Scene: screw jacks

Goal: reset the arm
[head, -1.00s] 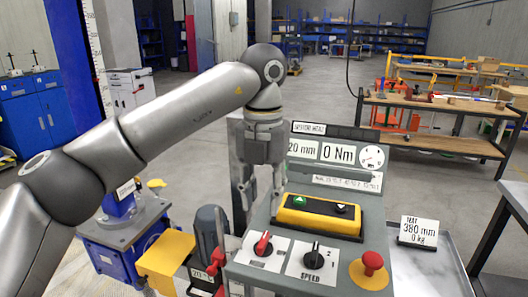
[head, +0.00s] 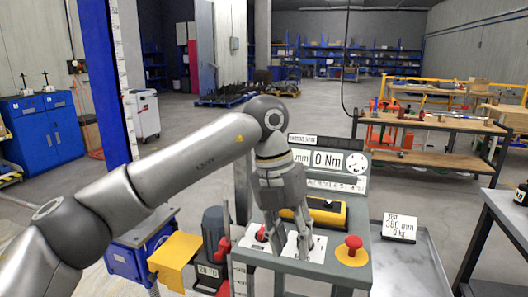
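My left gripper (head: 289,246) hangs fingers-down over the front of the grey control console (head: 335,262). Its fingers are apart, and I see nothing held between them. It hides the black SPEED knob and part of the white plates. The red switch knob (head: 262,233) is just left of the fingers. The red mushroom button (head: 352,244) on its yellow base is to the right. The yellow button box (head: 331,215) is behind the gripper, partly hidden. The display (head: 328,160) reads 0 Nm, with a round gauge (head: 357,163) beside it. My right gripper is not in view.
A card (head: 399,227) reading 380 mm, 0 kg stands right of the console. A grey motor (head: 213,233) and yellow guard (head: 175,256) are at left. A blue cabinet (head: 42,130) and a workbench (head: 430,124) stand farther back. Open floor lies between.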

